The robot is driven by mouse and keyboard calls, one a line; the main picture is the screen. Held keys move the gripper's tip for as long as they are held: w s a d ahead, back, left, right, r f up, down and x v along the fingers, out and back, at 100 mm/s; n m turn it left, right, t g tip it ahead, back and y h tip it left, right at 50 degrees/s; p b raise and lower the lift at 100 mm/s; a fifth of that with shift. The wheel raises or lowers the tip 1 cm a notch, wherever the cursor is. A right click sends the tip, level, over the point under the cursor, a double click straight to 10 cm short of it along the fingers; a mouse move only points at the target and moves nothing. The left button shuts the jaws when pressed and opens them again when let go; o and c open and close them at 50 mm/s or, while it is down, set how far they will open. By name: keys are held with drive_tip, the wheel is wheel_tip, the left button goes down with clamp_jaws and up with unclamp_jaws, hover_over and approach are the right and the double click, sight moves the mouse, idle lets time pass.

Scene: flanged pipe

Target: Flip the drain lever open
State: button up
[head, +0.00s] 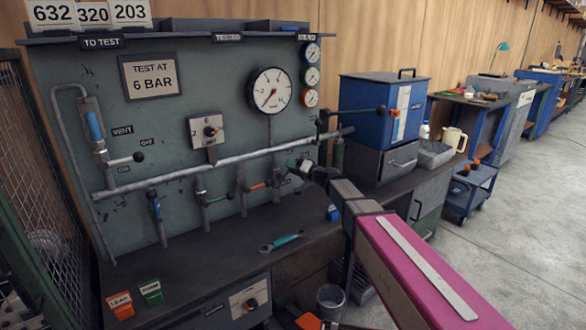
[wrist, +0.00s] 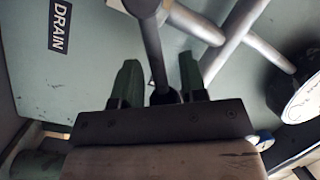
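In the wrist view the DRAIN label (wrist: 60,27) is on the green panel at the upper left. Beside it a dark grey lever (wrist: 152,50) runs down from the top edge to a black knob-like end between my fingers. My gripper (wrist: 158,62) has its two green fingers apart, one on each side of the lever, with gaps visible. I cannot tell whether either finger touches it. In the head view my gripper (head: 301,166) is at the right part of the panel, by the pipe. It and my arm hide the drain lever there.
A horizontal pipe (head: 225,161) with several valve levers crosses the test panel (head: 85,85). A large gauge (head: 270,90) is above it. A wrench with a teal handle (head: 282,242) lies on the dark bench (head: 215,255). A blue box (head: 375,105) stands to the right.

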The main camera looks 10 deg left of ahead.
clamp_jaws()
drive_tip(key=shift+s+a+r+n+h, duration=0.25)
drive_tip(key=shift+r+n, duration=0.1)
drive_tip(key=shift+n, duration=0.35)
drive_tip(key=shift+s+a+r+n+h, duration=0.2)
drive_tip(key=shift+r+n, duration=0.1)
drive_tip(key=shift+n, duration=0.4)
unclamp_jaws()
drive_tip(key=v, duration=1.1)
